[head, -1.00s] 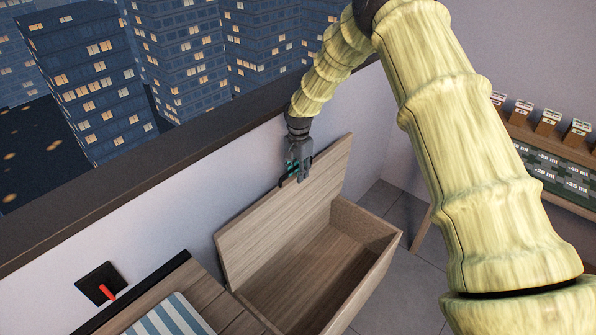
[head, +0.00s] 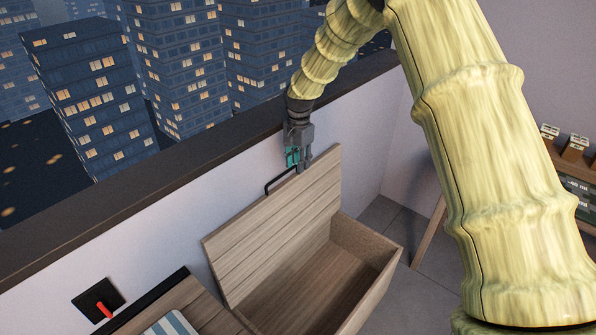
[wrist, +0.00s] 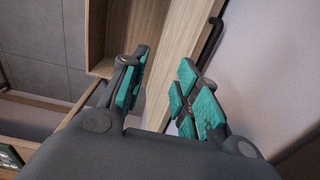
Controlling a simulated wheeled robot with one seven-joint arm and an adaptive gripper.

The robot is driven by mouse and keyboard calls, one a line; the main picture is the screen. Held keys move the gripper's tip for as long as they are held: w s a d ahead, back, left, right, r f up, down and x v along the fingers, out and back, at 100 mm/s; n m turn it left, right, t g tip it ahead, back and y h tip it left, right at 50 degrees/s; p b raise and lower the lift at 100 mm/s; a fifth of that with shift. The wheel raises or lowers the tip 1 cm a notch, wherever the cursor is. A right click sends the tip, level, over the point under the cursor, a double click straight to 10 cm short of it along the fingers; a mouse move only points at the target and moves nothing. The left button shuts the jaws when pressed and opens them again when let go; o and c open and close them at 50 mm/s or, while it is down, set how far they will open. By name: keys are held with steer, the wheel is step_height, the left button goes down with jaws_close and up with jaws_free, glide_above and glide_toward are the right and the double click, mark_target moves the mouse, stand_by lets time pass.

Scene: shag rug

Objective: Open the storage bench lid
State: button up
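The storage bench (head: 352,290) is a wooden box, and its inside shows empty in the head view. Its lid (head: 270,232) stands raised, tilted up toward the wall behind it. A black bar handle (head: 281,180) is at the lid's upper edge; it also shows in the wrist view (wrist: 211,42). My gripper (head: 299,165) is at the lid's top edge, beside the handle. In the wrist view its teal-padded fingers (wrist: 158,92) are spread apart, with the lid's edge (wrist: 180,62) beyond and between them. I cannot tell whether a finger touches the lid.
A dark ledge (head: 150,176) runs along the wall behind the bench. A black wall plate with a red lever (head: 102,308) is at lower left, near a slatted wooden top (head: 180,300) with a striped cloth. A shelf with small boxes (head: 574,148) stands at right.

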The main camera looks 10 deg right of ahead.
steer(key=shift+r, duration=0.45)
steer(key=shift+c, duration=1.4)
steer(key=m+t+y+p, duration=0.3)
steer(key=t+p, duration=0.2)
steer(key=t, duration=0.9)
glide_above(287, 192)
step_height(287, 192, down, 11)
steer(key=shift+f, duration=0.2)
jaws_close()
